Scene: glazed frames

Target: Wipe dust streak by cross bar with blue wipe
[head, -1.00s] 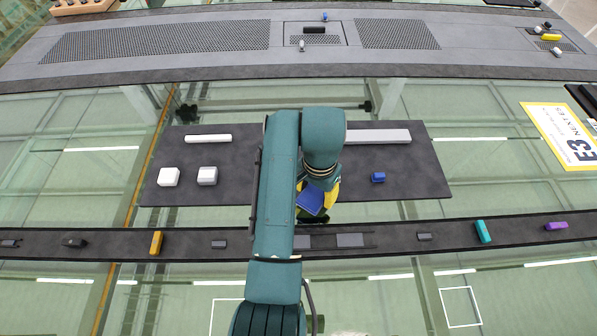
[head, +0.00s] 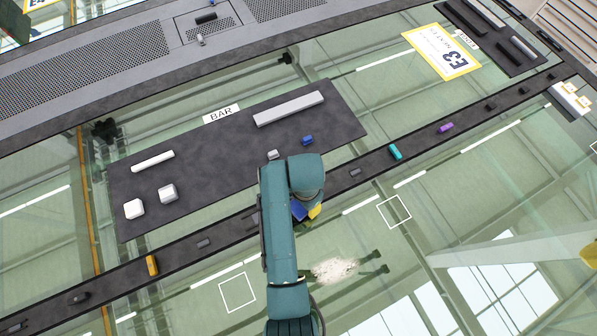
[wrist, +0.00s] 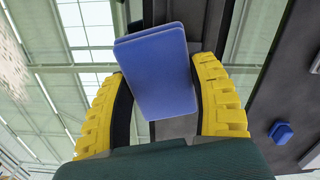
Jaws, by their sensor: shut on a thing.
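My gripper (head: 308,212) has yellow fingers and shows partly below my arm in the head view. It is shut on the blue wipe (head: 299,211), a flat blue pad. In the wrist view the wipe (wrist: 158,75) sits between the yellow fingers of my gripper (wrist: 160,72). The dust streak (head: 335,270) is a pale speckled patch on the glass, below and right of my gripper in the head view. It also shows at the upper left of the wrist view (wrist: 14,62). A dark bar with knobbed ends (head: 372,262) lies beside the dust.
A dark panel (head: 230,150) carries white blocks, a grey bar (head: 289,108) and a small blue block (head: 307,140). A "BAR" label (head: 221,113) lies at its edge. A dark rail (head: 420,142) with small coloured pieces crosses the glass. White square outlines (head: 394,211) mark the glass.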

